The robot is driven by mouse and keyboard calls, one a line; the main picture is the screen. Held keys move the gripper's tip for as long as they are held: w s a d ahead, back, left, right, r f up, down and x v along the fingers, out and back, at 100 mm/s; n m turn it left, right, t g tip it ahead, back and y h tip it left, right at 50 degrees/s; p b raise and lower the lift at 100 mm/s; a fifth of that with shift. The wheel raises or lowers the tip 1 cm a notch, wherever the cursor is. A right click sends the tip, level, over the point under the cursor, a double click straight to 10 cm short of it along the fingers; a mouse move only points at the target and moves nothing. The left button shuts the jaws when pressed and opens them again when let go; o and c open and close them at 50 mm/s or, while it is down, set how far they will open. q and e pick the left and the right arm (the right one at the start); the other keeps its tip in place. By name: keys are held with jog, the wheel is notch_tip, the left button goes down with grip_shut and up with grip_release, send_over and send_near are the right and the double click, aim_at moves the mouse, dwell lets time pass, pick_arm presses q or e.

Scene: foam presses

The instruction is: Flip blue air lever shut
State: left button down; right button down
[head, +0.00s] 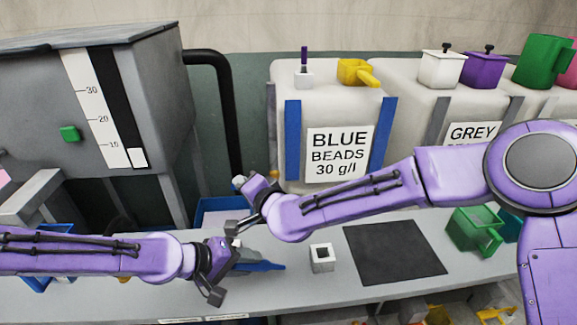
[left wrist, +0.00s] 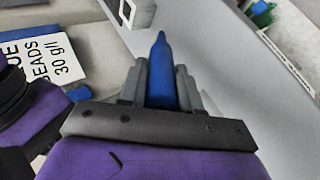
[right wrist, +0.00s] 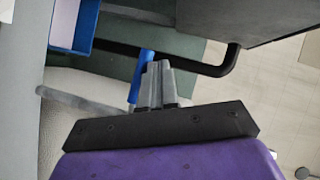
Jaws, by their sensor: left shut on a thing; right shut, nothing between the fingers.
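The blue lever (right wrist: 147,57) shows in the right wrist view as a narrow blue bar at the end of a grey pipe (right wrist: 85,101). My right gripper (right wrist: 160,72) is shut and empty, with its fingertips close beside the bar; I cannot tell whether they touch. In the head view my right gripper (head: 236,205) is left of the bead containers, and I cannot make out the lever there. My left gripper (head: 236,258) is shut on a blue pointed tool (head: 264,266), low over the bench. The tool also shows between the fingers in the left wrist view (left wrist: 162,72).
A grey machine (head: 150,80) with a level scale stands at the left. The blue beads container (head: 290,85) stands behind my right arm. A small white square holder (head: 322,258) and a dark mat (head: 395,252) lie on the bench. A green scoop (head: 476,230) is at the right.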

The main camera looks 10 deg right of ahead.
jog(key=shift+a, duration=0.1)
